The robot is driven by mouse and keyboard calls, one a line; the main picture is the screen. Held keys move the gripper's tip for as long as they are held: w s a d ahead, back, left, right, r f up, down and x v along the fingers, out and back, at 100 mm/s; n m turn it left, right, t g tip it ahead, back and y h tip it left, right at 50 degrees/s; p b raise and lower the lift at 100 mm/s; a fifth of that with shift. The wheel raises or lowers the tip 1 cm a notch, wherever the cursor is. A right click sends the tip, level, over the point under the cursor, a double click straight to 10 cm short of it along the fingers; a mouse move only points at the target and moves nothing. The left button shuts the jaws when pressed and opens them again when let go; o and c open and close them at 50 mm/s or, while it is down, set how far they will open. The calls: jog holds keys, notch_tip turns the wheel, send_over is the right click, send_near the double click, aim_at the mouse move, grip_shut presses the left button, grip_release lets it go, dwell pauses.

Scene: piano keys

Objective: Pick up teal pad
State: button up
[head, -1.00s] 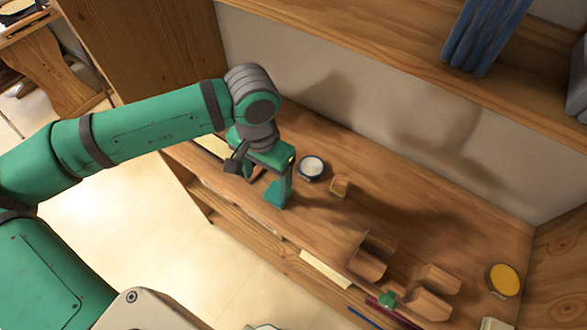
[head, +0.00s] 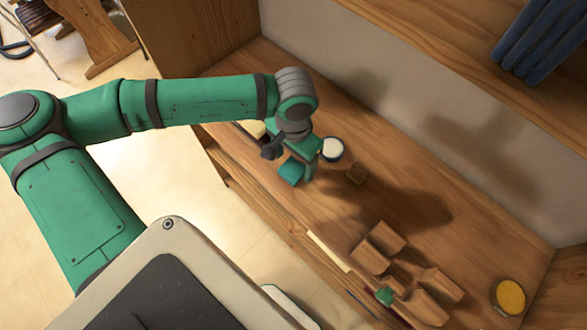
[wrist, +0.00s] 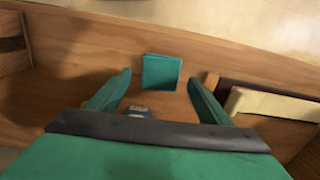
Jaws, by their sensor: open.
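The teal pad (wrist: 161,72) is a small flat square on the wooden shelf top, near its front edge. In the head view the pad (head: 291,171) lies just beside my gripper and partly under it. My gripper (wrist: 159,83) is open and empty, with its two teal fingers spread. In the wrist view the pad shows between and slightly beyond the fingertips. It appears apart from both fingers. The exact height of the fingers above the surface is hard to tell.
A cream piece (wrist: 272,103) lies right of the pad. Several wooden blocks (head: 385,240), a green cube (head: 384,296) and a yellow dish (head: 510,297) are farther right.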

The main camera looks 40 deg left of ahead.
jog(key=shift+s+a+f, duration=0.1)
jog(key=shift+f, duration=0.55)
jog(key=shift+s+a+f, duration=0.1)
jog(key=shift+f, duration=0.5)
jog(key=shift+d, duration=0.1)
jog(key=c, duration=1.1)
jog(key=shift+r, duration=0.5)
notch_tip(320, 180, up, 2)
jog(key=shift+r, duration=0.25)
jog(key=s+a+r, duration=0.1)
jog(key=a+r, duration=0.2)
jog(key=a, duration=0.1)
jog(key=s+a+r, duration=0.2)
jog(key=a+r, duration=0.1)
jog(key=a, duration=0.1)
jog(key=s+a+r, duration=0.2)
jog(key=a+r, duration=0.1)
jog(key=a, duration=0.2)
jog(key=shift+s+r, duration=0.15)
jog(key=shift+r, duration=0.1)
